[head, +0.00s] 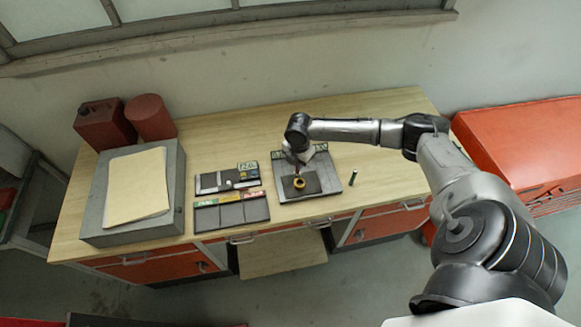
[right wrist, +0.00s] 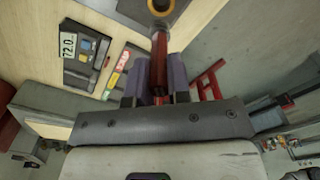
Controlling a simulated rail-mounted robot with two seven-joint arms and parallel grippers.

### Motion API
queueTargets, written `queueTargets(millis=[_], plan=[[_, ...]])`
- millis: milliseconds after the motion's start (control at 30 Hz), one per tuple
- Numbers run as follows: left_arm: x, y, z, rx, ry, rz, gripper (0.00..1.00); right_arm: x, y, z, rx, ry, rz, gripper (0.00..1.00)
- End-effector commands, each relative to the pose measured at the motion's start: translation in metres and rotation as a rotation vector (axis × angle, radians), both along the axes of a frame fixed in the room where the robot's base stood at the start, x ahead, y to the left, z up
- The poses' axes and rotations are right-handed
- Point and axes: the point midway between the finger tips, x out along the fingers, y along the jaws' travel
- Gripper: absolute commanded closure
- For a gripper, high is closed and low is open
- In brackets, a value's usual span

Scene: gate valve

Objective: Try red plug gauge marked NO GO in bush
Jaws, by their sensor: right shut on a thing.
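My right gripper (right wrist: 159,80) is shut on the red plug gauge (right wrist: 158,52), which points away from its fingers toward the brass bush (right wrist: 160,6). The bush is a ring cut off by the top edge of the right wrist view. In the head view the bush (head: 299,183) sits on a dark pad in a grey tray (head: 322,192). My right gripper (head: 300,160) is just behind and above it. Whether the gauge's tip touches or enters the bush I cannot tell. The NO GO marking is not readable. My left gripper is not in view.
A dark green-tipped cylinder (head: 353,177) is right of the tray. To the left are a measuring-tool tray (head: 205,190), a slotted holder (head: 231,214) and a grey block with papers (head: 91,206). Red containers (head: 150,116) stand behind. The bench's (head: 395,165) right part is clear.

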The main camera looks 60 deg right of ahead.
Motion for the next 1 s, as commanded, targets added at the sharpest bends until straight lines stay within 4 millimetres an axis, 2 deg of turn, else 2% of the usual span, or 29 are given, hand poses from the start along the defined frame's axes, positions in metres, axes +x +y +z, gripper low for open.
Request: queueTargets(millis=[100, 467, 1000], plan=[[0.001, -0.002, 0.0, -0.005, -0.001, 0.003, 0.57, -0.003, -0.007, 0.0, 0.0, 0.0, 0.063, 1.0], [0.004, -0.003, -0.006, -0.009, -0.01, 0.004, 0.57, -0.004, -0.007, -0.007, 0.001, -0.001, 0.129, 1.0], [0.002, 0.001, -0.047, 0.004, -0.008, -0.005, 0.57, -0.004, -0.007, -0.044, 0.0, -0.002, 0.127, 1.0]])
